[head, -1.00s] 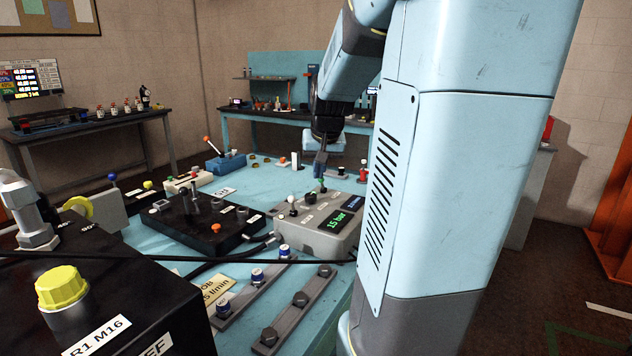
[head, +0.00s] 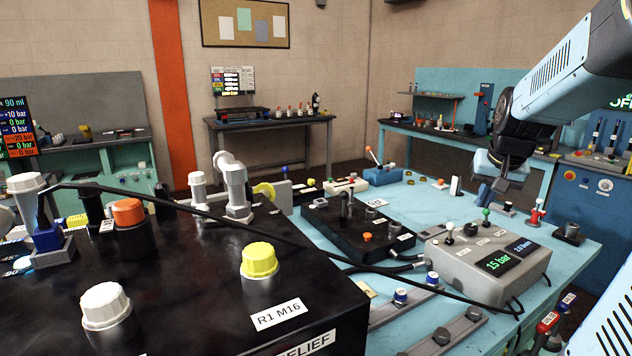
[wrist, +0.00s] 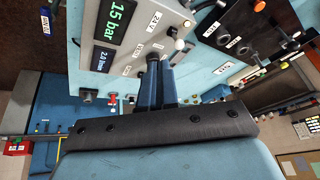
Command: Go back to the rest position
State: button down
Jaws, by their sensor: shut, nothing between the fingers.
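My gripper (head: 479,200) hangs from my arm at the right of the head view, fingers pointing down. It is shut and empty. In the picture its tips are just above the green-tipped lever (head: 486,213) on the grey control box (head: 470,278); whether they touch it I cannot tell. In the wrist view, the shut blue fingers (wrist: 154,66) point at the box, whose display (wrist: 122,22) reads 15 bar. A white-tipped lever (wrist: 180,44) stands to the right of the fingers there.
A black block with a joystick (head: 358,232) lies left of the box on the blue table. A large black unit (head: 190,270) with yellow, white and orange caps fills the left foreground. A black hose (head: 300,243) crosses in front. Open air surrounds my arm above the table.

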jog(key=s+a+n+y, duration=0.1)
jog(key=s+a+n, duration=0.3)
jog(key=s+a, duration=1.1)
jog(key=shift+s+a+r+n+t, duration=0.3)
jog(key=shift+s+a+r+t, duration=0.1)
jog(key=shift+s, duration=0.2)
jog(key=c, duration=1.8)
grip_release()
jog(key=shift+s+a+f, duration=0.1)
jog(key=shift+s+a, duration=0.05)
jog(key=shift+s, duration=0.1)
jog(key=o, duration=0.3)
jog(key=shift+s, duration=0.1)
jog(key=o, duration=0.3)
jog(key=shift+w, duration=0.45)
jog(key=shift+o, duration=0.8)
jog(key=w+d+r+m+h, duration=0.1)
jog(key=w+d+m, duration=0.3)
jog(key=w, duration=0.6)
jog(key=shift+w+d+r+m+g, duration=0.15)
jog(key=shift+w+d+m+g, duration=0.2)
jog(key=shift+m, duration=0.25)
jog(key=m+h, duration=0.1)
jog(key=m, duration=0.4)
send_near(451, 224)
jog(key=shift+g, duration=0.35)
jog(key=x, duration=1.1)
jog(key=shift+w+r, duration=0.1)
jog(key=shift+w, duration=0.3)
